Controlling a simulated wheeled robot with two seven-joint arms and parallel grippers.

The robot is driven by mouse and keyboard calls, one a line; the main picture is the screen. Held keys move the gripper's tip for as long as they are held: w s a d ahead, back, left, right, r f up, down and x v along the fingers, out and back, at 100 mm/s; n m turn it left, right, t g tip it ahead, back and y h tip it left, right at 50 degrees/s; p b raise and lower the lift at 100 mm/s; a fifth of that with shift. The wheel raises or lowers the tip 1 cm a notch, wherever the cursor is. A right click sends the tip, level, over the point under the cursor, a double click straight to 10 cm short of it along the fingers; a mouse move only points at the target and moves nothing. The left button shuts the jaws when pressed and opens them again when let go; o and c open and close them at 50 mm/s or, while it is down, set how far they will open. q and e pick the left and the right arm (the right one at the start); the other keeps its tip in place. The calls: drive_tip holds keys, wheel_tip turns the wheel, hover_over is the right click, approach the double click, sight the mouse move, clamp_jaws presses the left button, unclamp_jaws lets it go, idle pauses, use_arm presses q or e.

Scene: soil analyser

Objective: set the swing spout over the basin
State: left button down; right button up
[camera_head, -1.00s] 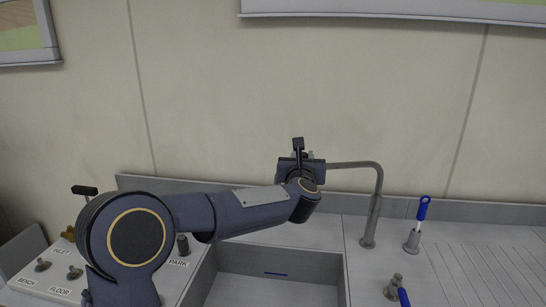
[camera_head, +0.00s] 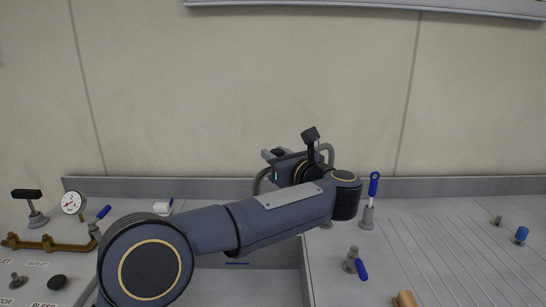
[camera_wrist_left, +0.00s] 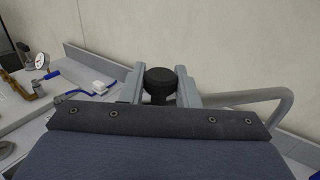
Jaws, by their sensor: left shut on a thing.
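The grey swing spout (camera_head: 329,155) stands at the back of the counter, mostly behind my left gripper in the head view. My left gripper (camera_head: 277,155) is shut on the spout. In the left wrist view, a black round knob (camera_wrist_left: 160,77) sits between the fingers, and the bent grey pipe (camera_wrist_left: 270,97) runs off to the right. The basin (camera_head: 275,285) lies below my left arm, which hides much of it. How far the spout end reaches over the basin is unclear. My right gripper is out of view.
A blue-handled lever (camera_head: 374,186) stands right of the spout, with a second blue-handled valve (camera_head: 352,262) nearer. A brass manifold (camera_head: 50,244) and a gauge (camera_head: 73,202) stand at left.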

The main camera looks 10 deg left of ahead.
use_arm(q)
drive_tip(key=shift+d, duration=0.1)
drive_tip(key=c, duration=1.5)
unclamp_jaws()
drive_tip(key=o, duration=0.4)
drive_tip(key=shift+s+d+r, duration=0.1)
drive_tip(key=shift+s, duration=0.05)
drive_tip(key=b+v, duration=0.1)
drive_tip(key=v, duration=0.6)
drive_tip(key=shift+s+d+b, duration=0.2)
drive_tip(key=shift+d+b, duration=0.05)
drive_tip(key=shift+b, duration=0.15)
